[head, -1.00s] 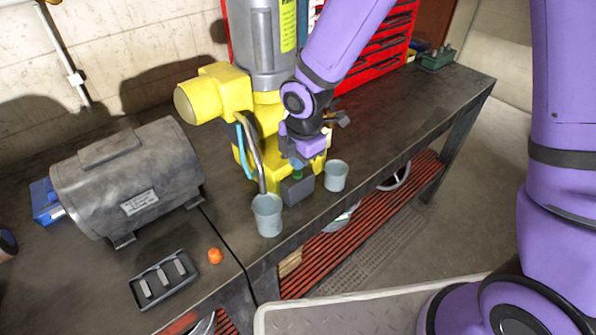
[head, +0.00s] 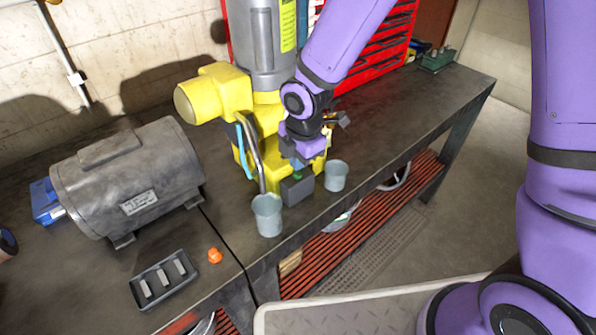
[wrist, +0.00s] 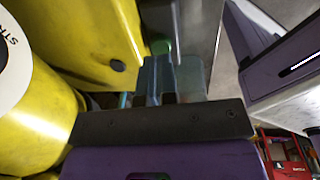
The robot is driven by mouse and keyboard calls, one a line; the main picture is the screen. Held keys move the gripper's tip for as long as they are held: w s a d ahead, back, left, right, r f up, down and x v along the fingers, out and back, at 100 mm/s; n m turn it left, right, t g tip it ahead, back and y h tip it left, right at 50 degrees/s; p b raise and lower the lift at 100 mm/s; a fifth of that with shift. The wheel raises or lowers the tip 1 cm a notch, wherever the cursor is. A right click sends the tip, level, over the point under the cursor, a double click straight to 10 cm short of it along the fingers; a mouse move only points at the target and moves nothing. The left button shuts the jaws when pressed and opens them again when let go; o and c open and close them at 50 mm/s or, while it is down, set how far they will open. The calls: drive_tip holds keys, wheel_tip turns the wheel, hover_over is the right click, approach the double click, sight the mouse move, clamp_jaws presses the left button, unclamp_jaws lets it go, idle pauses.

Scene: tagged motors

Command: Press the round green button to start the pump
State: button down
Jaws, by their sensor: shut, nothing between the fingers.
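The green button (head: 297,176) sits on top of a small dark grey box (head: 297,188) at the bench's front edge, below the yellow pump (head: 262,122). Only a sliver of green shows in the head view. It also shows as a green patch in the wrist view (wrist: 162,46), just beyond the fingertips. My gripper (head: 298,164) points down over the button, shut and empty, with its fingertips at or very close to the button's top. I cannot tell whether they touch it or whether it is pushed in. The gripper also shows in the wrist view (wrist: 164,64).
One grey cup (head: 267,217) stands left of the box, under the pump's bent pipe (head: 252,150). Another cup (head: 336,177) stands close on the right. A grey motor (head: 130,180), a black tray (head: 163,281) and an orange knob (head: 215,256) are left.

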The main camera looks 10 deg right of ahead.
drive_tip(key=shift+f, duration=0.3)
drive_tip(key=shift+f, duration=1.05)
drive_tip(key=shift+r, duration=0.65)
